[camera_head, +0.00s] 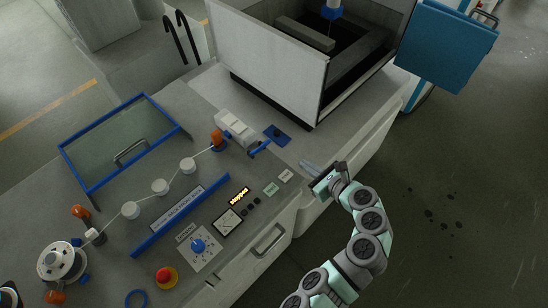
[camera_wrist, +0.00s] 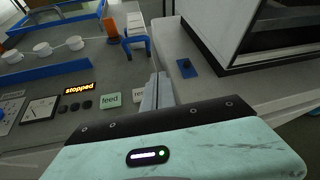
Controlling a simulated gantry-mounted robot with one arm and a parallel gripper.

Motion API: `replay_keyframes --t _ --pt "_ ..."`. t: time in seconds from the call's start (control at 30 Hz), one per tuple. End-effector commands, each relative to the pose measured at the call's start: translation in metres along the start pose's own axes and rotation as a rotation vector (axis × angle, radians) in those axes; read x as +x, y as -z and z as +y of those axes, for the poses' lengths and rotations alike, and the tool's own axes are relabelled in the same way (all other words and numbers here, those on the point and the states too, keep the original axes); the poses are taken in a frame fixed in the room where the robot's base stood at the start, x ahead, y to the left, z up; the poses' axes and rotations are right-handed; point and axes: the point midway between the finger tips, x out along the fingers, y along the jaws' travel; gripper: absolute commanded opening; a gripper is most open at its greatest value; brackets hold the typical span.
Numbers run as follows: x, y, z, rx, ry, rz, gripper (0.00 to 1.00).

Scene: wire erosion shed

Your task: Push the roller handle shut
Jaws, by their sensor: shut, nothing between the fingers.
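A white roller block (camera_head: 236,128) stands on the grey machine top, near the tank's front corner. A blue lever (camera_head: 260,148), which looks like the roller handle, sticks out from its lower right end. In the wrist view the white block (camera_wrist: 134,24) and the blue handle (camera_wrist: 137,43) show at upper middle, beyond my fingertips. My gripper (camera_head: 306,165) is shut and empty over the right edge of the machine top, right of the handle and apart from it. Its closed fingers also show in the wrist view (camera_wrist: 158,92). I cannot tell how far open the handle stands.
A blue plate with a small knob (camera_head: 277,134) lies between the handle and the tank (camera_head: 270,55). Left are several white rollers (camera_head: 160,187), a blue-framed glass cover (camera_head: 118,145) and a spool (camera_head: 62,262). The control panel shows "stopped" (camera_head: 239,196). A blue rail (camera_head: 181,214) borders it.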

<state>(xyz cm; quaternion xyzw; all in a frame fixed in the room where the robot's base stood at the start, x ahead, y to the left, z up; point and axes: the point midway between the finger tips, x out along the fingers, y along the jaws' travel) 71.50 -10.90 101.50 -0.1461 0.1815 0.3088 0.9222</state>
Motion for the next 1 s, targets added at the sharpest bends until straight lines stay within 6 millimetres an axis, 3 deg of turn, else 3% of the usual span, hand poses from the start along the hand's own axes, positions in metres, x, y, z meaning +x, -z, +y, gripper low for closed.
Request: replay_keyframes --t 0.27,0.67,0.87,1.0 --pt "-0.018 -0.011 0.025 0.09 -0.158 -0.03 0.0" --pt "-0.018 -0.012 0.027 0.095 -0.168 -0.03 0.0" --pt "0.001 -0.013 0.031 0.095 -0.171 -0.031 0.0" --pt "0.028 -0.016 0.035 0.092 -0.17 -0.031 0.0"
